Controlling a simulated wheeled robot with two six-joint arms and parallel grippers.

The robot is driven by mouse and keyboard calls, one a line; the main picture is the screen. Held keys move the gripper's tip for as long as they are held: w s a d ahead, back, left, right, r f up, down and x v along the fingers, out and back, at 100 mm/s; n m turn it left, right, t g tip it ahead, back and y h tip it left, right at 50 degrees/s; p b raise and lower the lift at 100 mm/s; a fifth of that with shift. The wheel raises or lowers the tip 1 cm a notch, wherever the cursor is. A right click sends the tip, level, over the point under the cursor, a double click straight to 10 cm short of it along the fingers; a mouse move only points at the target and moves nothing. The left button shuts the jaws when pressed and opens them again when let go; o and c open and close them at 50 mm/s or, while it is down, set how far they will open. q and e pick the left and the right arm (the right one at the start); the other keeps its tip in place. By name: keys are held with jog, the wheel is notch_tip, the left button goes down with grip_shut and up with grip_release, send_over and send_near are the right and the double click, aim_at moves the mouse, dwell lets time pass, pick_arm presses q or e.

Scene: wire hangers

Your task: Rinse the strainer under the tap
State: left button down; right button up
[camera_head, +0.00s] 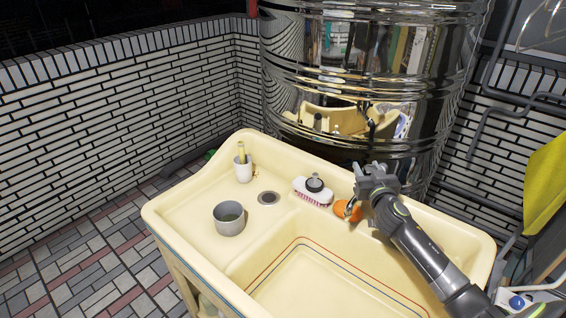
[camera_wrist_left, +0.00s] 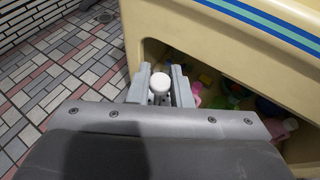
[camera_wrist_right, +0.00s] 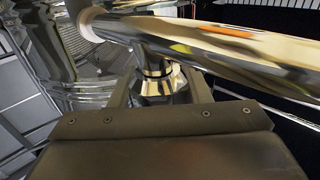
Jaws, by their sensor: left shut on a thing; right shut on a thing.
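My left gripper (camera_wrist_left: 161,82) shows only in the left wrist view, in front of the sink's side. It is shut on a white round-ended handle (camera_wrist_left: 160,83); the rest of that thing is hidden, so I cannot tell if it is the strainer. My right gripper (camera_head: 368,172) is over the back edge of the cream sink (camera_head: 250,268), by the shiny tank. In the right wrist view it is shut on a shiny metal fitting (camera_wrist_right: 155,62), apparently the tap, below a polished pipe (camera_wrist_right: 225,45). I cannot make out running water.
A grey pot (camera_head: 229,220), a white cup (camera_head: 243,170) with a brush in it, and a scrub brush (camera_head: 313,191) stand on the sink's ledge. An orange thing (camera_head: 347,210) lies beside my right gripper. The metal tank (camera_head: 365,75) stands behind. The basin looks empty.

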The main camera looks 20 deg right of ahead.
jog(key=o, duration=1)
jog(key=shift+s, duration=0.1)
pick_arm(q)
jog(key=shift+f, duration=0.2)
pick_arm(e)
jog(key=shift+s+a+f, duration=0.1)
jog(key=shift+s+a, duration=0.1)
jog(key=shift+s, duration=0.35)
pick_arm(q)
jog(key=shift+f+b, duration=0.95)
jog(key=shift+b, duration=0.25)
jog(key=shift+f, duration=0.1)
pick_arm(e)
jog(key=v, duration=1)
jog(key=shift+s, duration=0.3)
jog(key=shift+a, duration=0.15)
